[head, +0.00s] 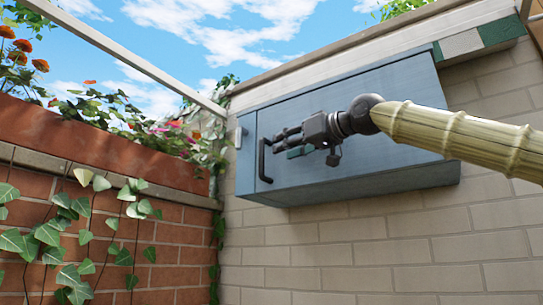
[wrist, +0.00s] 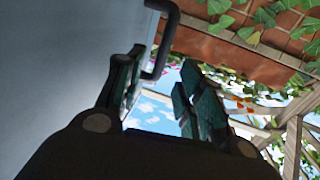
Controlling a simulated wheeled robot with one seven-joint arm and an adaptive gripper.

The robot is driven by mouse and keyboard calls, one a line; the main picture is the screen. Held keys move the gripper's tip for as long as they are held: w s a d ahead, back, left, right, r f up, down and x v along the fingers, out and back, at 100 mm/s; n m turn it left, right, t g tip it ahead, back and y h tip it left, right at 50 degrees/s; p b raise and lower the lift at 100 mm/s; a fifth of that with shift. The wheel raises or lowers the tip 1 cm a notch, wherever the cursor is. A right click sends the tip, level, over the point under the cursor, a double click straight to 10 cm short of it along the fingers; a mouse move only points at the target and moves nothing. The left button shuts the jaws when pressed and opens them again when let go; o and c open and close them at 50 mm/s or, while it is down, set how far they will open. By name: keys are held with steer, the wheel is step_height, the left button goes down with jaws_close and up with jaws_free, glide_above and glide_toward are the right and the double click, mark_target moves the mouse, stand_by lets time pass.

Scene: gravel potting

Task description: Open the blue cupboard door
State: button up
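The blue cupboard (head: 245,175) hangs on the pale brick wall, seen from below in the head view. Its wide blue door (head: 400,90) appears shut. A dark upright bar handle (head: 262,160) is near the door's left edge. My gripper (head: 279,143) is just right of the handle, in front of the door. In the wrist view my gripper (wrist: 163,66) has its fingers spread with nothing between the pads. I cannot tell whether finger and handle touch.
A red brick wall (head: 165,240) with ivy and a flower planter (head: 100,145) meets the pale wall at the left. A pale overhead beam (head: 125,55) crosses the upper left. The space below the cupboard looks clear.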

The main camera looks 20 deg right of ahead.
steer(key=p, duration=0.5)
glide_above(261, 172)
steer(key=shift+d+r, duration=0.2)
steer(key=shift+d, duration=0.15)
steer(key=shift+w+a+f+p, duration=0.1)
steer(key=shift+w+p, duration=0.35)
steer(key=shift+p, duration=0.1)
steer(key=shift+w+f, duration=0.1)
steer(key=shift+c, duration=0.4)
jaws_close()
